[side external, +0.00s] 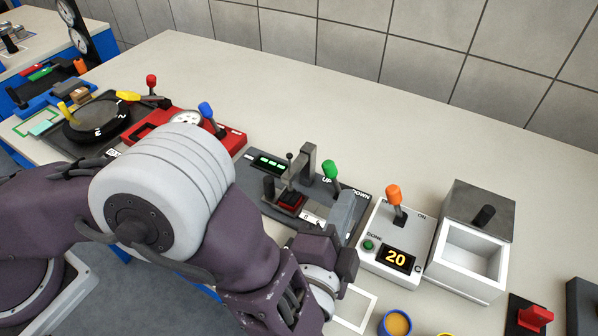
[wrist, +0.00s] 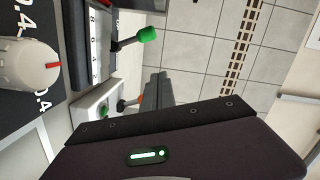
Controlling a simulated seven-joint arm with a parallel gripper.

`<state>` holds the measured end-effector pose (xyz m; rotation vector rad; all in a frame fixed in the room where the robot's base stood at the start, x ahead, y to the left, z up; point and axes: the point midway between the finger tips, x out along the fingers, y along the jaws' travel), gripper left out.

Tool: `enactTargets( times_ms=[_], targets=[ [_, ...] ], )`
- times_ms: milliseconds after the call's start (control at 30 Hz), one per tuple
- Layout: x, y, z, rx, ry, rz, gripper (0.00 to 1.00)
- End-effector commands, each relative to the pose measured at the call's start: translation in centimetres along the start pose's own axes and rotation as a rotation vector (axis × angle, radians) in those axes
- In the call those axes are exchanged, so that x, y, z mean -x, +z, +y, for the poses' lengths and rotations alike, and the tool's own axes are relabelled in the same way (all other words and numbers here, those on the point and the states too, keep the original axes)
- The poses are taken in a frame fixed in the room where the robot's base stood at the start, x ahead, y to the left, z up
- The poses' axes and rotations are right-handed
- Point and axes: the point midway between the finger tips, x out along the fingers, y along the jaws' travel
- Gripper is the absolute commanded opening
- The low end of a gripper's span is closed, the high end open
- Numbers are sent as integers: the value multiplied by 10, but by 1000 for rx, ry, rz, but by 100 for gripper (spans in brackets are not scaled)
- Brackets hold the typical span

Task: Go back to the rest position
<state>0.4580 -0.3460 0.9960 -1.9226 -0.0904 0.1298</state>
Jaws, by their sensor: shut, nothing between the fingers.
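My gripper (side external: 344,208) is at the lower middle of the side view, by the right end of the black jack station and left of the white box showing 20. Its grey fingers are together and empty. In the wrist view the shut fingers (wrist: 156,88) point up, away from the dark hand. The jack station (side external: 264,203) has a grey upright frame (side external: 305,165), a small red block (side external: 290,203) and a green lever (side external: 331,170) marked UP and DOWN. The green lever also shows in the wrist view (wrist: 147,36), left of the fingertips. My arm and hand hide part of the station.
The white box (side external: 371,242) with an orange lever (side external: 394,194) stands close right of my gripper. Beyond it is an open grey-and-white box (side external: 474,248). A red station (side external: 232,139) with a blue lever lies left. The bench's back strip is clear before the tiled wall (side external: 390,45).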

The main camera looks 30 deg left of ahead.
Motion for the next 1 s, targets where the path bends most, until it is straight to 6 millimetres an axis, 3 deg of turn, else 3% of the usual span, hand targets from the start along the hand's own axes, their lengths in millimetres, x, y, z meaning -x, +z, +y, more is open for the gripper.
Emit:
enactTargets(
  times_ms=[100, 167, 267, 367, 433, 500, 600, 700, 800, 1000],
  targets=[
    [-3, 2, -5, -3, -2, -15, 0],
    [-13, 13, -24, -15, -5, -73, 0],
    [-37, 58, -84, -53, 12, -284, 0],
    [-41, 131, -156, -69, 89, -567, 0],
    [-24, 185, -198, -35, 182, -758, 0],
    [8, 234, -229, 46, 301, -926, 0],
    [67, 277, -250, 238, 484, -1076, 0],
    [120, 289, -254, 496, 635, -1102, 0],
    [152, 278, -252, 746, 712, -1024, 0],
    [169, 253, -256, 1011, 717, -845, 0]
  ],
)
